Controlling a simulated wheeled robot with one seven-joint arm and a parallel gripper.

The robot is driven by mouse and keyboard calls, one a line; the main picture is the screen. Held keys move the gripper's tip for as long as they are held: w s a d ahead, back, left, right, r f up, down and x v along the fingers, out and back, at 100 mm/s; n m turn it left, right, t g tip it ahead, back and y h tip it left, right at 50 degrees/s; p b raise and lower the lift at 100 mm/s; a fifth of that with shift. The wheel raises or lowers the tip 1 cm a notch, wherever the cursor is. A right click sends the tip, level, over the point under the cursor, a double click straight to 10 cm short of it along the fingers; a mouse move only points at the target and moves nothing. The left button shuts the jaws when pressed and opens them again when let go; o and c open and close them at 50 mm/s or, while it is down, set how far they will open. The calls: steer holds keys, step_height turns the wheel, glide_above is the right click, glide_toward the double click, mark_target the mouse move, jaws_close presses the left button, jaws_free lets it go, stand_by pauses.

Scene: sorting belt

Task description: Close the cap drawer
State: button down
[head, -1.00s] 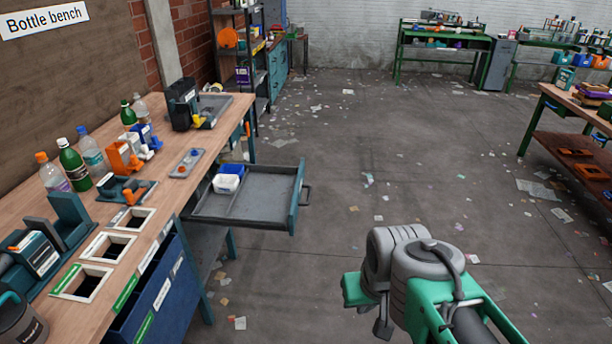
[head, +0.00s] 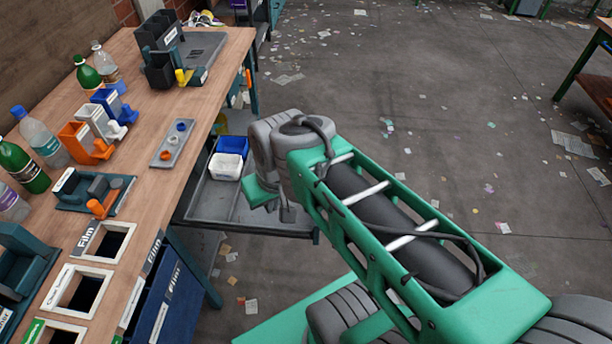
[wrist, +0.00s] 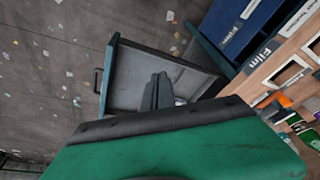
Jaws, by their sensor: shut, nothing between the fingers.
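The cap drawer (head: 235,204) is pulled out from under the bottle bench. It is a grey tray that holds a blue bin (head: 232,146) and a white bin (head: 225,166). In the head view my arm covers its front panel and handle. In the wrist view the drawer (wrist: 140,80) shows with its teal front panel (wrist: 108,75) and its dark handle (wrist: 97,81) on the left. My gripper (wrist: 158,88) is shut and empty; in the wrist view its fingers appear over the drawer's tray. Whether they touch it cannot be told.
The bench top (head: 140,180) carries bottles, small coloured fixtures and square openings. A blue Film bin (head: 168,305) hangs below its front edge near the drawer. Open floor (head: 420,120) with scattered paper scraps lies to the right.

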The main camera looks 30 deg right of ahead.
steer(key=w+d+f+m+t+y+b, duration=0.1)
steer(key=w+d+f+m+b, duration=0.3)
steer(key=d+f+b, duration=0.5)
steer(key=s+d+f+m+t+b, duration=0.1)
steer(key=d+f+m+t+b, duration=0.25)
steer(key=d, duration=1.15)
steer(key=shift+n+g+y, duration=0.25)
steer(key=shift+n+y, duration=0.15)
steer(key=shift+n, duration=0.45)
steer(key=b+x, duration=0.3)
steer(key=x, duration=0.6)
steer(key=shift+f+b, duration=0.35)
steer(key=shift+w+f, duration=0.15)
steer(key=shift+a, duration=0.1)
